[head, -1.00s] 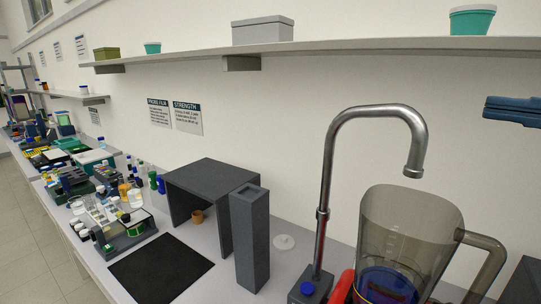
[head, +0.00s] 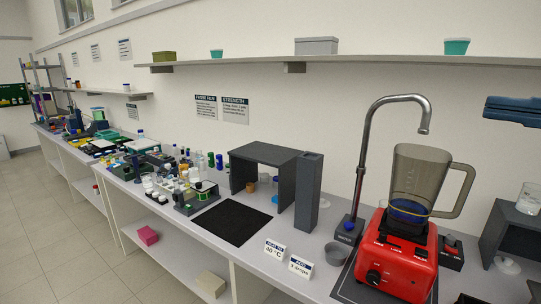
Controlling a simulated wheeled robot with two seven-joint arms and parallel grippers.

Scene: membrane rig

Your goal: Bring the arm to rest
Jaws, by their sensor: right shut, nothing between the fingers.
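My right gripper (head: 490,108) shows at the right edge, raised in front of the wall, well above the bench. It is shut and holds nothing. It is apart from the jug (head: 418,175) of the red blender (head: 398,255), which stands below and to its left. The rest of my right arm is outside the picture. My left gripper is not in view.
A metal tap (head: 365,150) rises left of the blender. A dark open-fronted box (head: 262,152), a tall grey block (head: 308,192) and a black mat (head: 232,222) are on the bench. A shelf (head: 350,61) runs along the wall. A glass beaker (head: 529,198) stands at far right.

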